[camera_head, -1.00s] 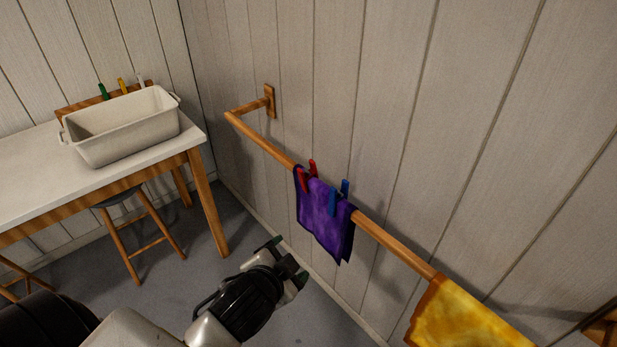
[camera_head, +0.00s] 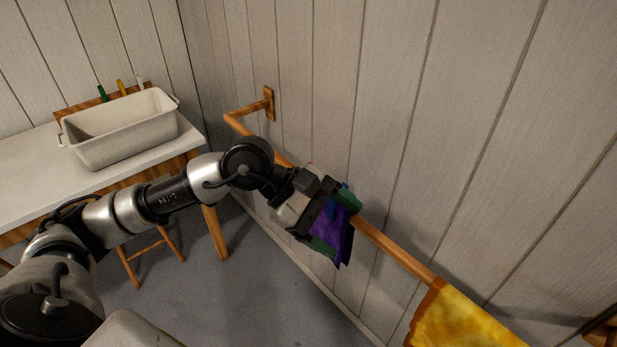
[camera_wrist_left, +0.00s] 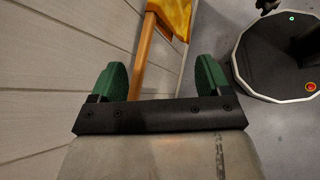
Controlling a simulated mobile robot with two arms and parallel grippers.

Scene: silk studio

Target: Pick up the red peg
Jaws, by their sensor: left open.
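The red peg (camera_head: 310,165) is almost wholly hidden behind my left gripper in the head view; only a speck of red shows above the gripper body. The purple cloth (camera_head: 330,236) hangs on the wooden rail (camera_head: 392,247), partly covered by the gripper. The blue peg (camera_head: 332,208) shows in part between the fingers. My left gripper (camera_head: 335,222) is in front of the cloth, with its green fingers apart. In the left wrist view the open fingers (camera_wrist_left: 160,78) are empty, and the rail shows between them. No peg shows there. My right gripper is not in view.
A yellow cloth (camera_head: 462,318) hangs further along the rail on the right. A white table (camera_head: 25,170) with a pale basin (camera_head: 120,150) stands at the left. The plank wall is close behind the rail. Grey floor is open below.

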